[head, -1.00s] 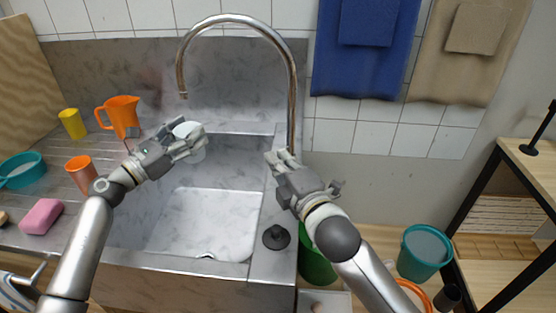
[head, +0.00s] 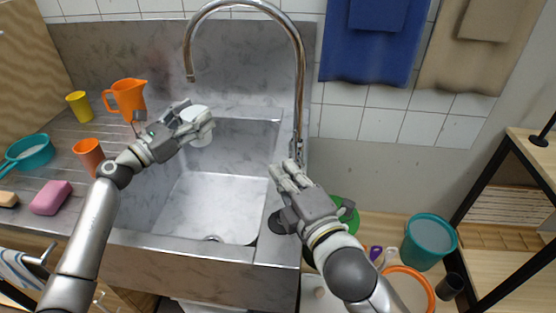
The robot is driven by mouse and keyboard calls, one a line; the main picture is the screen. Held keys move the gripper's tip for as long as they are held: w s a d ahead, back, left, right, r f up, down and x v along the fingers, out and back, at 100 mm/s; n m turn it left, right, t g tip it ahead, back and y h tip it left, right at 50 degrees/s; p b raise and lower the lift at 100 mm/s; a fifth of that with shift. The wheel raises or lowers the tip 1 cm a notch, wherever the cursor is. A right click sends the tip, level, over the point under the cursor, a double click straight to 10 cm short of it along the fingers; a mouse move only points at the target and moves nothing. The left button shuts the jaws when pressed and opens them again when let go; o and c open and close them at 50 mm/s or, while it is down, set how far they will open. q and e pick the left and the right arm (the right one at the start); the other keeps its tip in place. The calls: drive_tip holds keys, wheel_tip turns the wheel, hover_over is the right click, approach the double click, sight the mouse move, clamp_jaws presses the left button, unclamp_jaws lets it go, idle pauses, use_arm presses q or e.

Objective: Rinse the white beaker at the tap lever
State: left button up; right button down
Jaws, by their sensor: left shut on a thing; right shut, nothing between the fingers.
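The white beaker (head: 196,113) is held in my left gripper (head: 197,127), over the sink's left part and below the tap spout (head: 190,78) in the picture. The fingers hide part of it. No water stream shows at the spout. The tall chrome tap (head: 300,70) rises behind the sink's right side. A small upright part at its foot, perhaps the tap lever (head: 298,146), is partly visible. My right gripper (head: 284,172) is shut and empty, in front of the tap's foot at the sink's right rim. I cannot tell whether it touches anything.
The grey sink (head: 210,205) is empty. On the left drainboard stand an orange jug (head: 127,97), yellow cup (head: 79,104), orange cup (head: 89,153), teal pan (head: 30,150) and pink sponge (head: 51,198). A teal bucket (head: 428,240) and shelf (head: 492,210) are at the right.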

drive_tip(key=shift+s+d, duration=0.3)
drive_tip(key=shift+s, duration=0.15)
